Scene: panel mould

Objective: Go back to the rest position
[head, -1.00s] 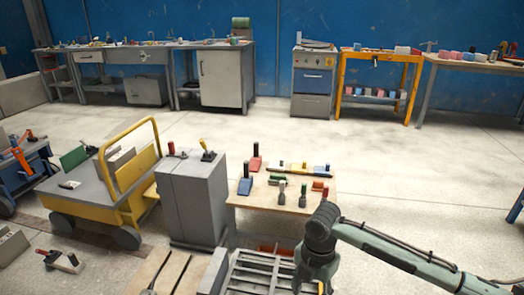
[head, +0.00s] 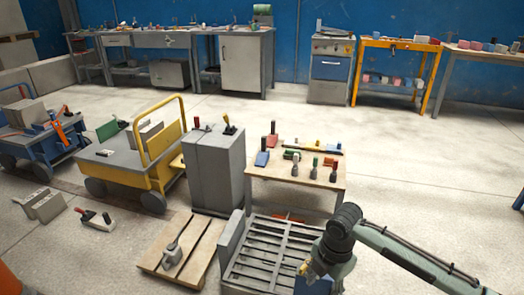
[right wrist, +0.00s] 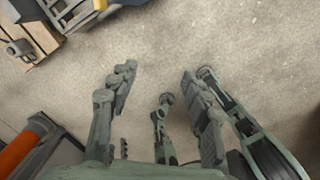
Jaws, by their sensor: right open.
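My right arm comes in from the right in the head view, bent down over the grey slatted panel mould (head: 272,262). Its gripper is not clearly visible there. In the right wrist view my right gripper (right wrist: 160,82) is open, with its fingers wide apart and nothing between them. Bare concrete floor lies beyond the fingers. My left gripper is not in view.
A wooden pallet (head: 197,262) with a grey tool (head: 172,254) lies left of the mould. Behind stand a grey cabinet (head: 213,170), a small table (head: 330,183) with tools and a yellow cart (head: 118,163). Open floor lies to the right.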

